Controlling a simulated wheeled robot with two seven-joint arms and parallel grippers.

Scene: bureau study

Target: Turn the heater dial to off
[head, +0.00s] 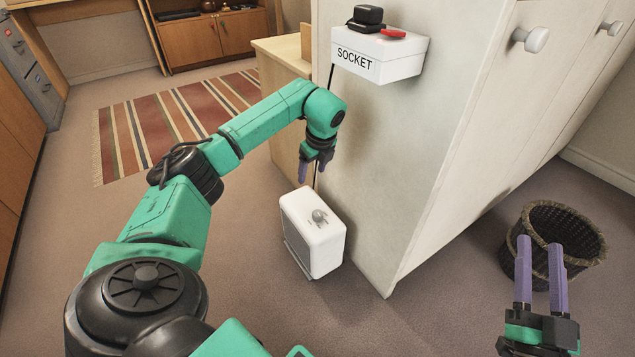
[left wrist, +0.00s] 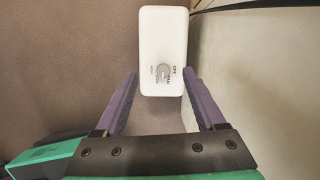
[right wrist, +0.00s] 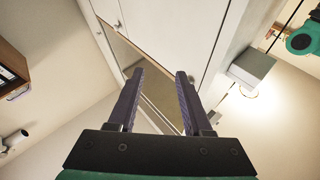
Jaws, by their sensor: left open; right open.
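A white box heater (head: 312,240) stands on the carpet beside the pale cabinet. Its grey dial (head: 320,216) is on the top face. The dial (left wrist: 163,74) also shows in the left wrist view, with small lettering around it; one mark at its right seems to read OFF. I cannot tell exactly where the dial points. My left gripper (head: 314,175) is open and empty, pointing down above the heater and apart from it. In the left wrist view the heater's top lies just beyond and between its fingers. My right gripper (head: 541,268) is open and empty at the lower right, far from the heater.
The pale cabinet (head: 410,150) rises close at the heater's right. A white shelf box labelled SOCKET (head: 378,58) is on its side, with black and red items on top. A wicker basket (head: 585,262) stands near my right gripper. Carpet left of the heater is clear.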

